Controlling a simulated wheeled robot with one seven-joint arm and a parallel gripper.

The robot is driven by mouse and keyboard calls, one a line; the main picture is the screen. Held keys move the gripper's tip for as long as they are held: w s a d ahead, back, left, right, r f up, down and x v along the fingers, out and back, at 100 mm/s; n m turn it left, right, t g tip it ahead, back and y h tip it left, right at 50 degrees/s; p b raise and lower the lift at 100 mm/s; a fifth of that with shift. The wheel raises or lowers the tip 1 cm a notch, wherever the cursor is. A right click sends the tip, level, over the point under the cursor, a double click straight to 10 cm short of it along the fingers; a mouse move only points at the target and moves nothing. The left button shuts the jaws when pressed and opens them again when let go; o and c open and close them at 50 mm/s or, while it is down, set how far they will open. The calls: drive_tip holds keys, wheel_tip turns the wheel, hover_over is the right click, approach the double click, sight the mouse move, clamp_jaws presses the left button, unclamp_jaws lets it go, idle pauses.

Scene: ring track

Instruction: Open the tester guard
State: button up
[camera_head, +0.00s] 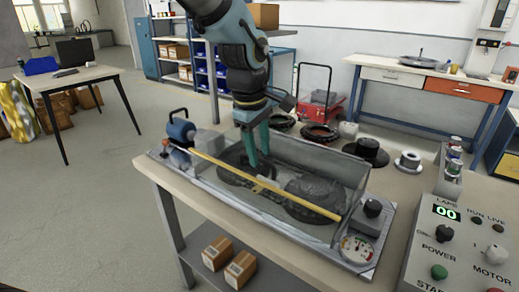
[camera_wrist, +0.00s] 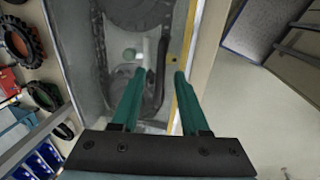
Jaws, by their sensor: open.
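The tester guard is a clear box-shaped cover (camera_head: 320,160) with a yellow bar (camera_head: 310,206) along its front top edge. It stands over two dark pulleys on the tester base (camera_head: 360,266) and looks closed. My gripper (camera_head: 262,165) points down at the guard's middle, behind the yellow bar. The yellow bar (camera_wrist: 186,50) runs close beside the right finger there. I cannot tell whether the fingers touch the guard.
A blue motor (camera_head: 181,130) sits at the base's left end, a pressure gauge (camera_head: 357,249) at its right. A control panel (camera_head: 458,245) stands at the right. Black rings and spools, including a white spool (camera_head: 408,162), lie behind the guard. Two small boxes (camera_head: 240,268) sit below the bench.

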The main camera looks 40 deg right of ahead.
drive_tip(key=shift+f, duration=0.25)
clamp_jaws()
idle(1.4)
